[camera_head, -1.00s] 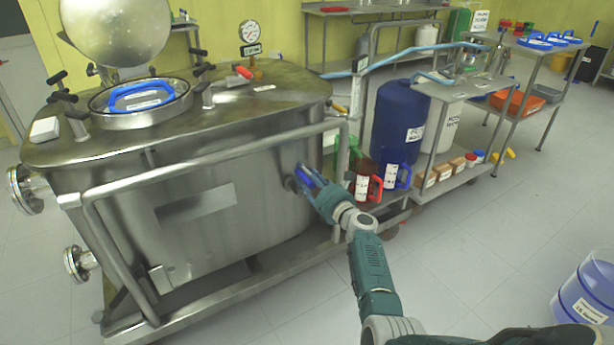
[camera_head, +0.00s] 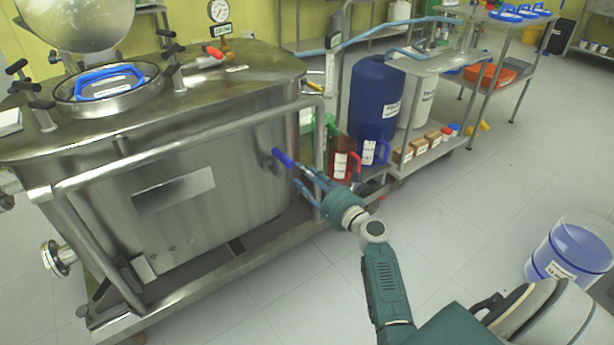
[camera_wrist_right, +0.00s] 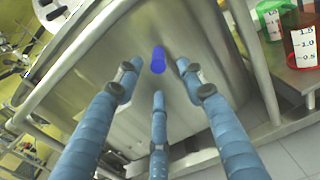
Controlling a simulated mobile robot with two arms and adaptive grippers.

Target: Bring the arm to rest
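My right gripper (camera_head: 311,185) is in front of the steel reactor (camera_head: 225,160). Its fingers are spread and empty, beside a blue-handled valve (camera_head: 281,157) on the reactor's side wall. In the right wrist view, the open fingers (camera_wrist_right: 158,92) point at the reactor wall, with the blue handle (camera_wrist_right: 158,60) just beyond their tips and apart from them. My right arm (camera_head: 384,280) reaches up from the lower right of the head view. My left gripper is not in view.
The reactor's steel frame rail (camera_head: 200,142) runs close to the gripper. A red jug (camera_head: 342,160) and a blue jug (camera_head: 374,150) stand to its right, near a large blue drum (camera_head: 375,98). A clear bucket of blue liquid (camera_head: 570,250) stands at right. Floor between is free.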

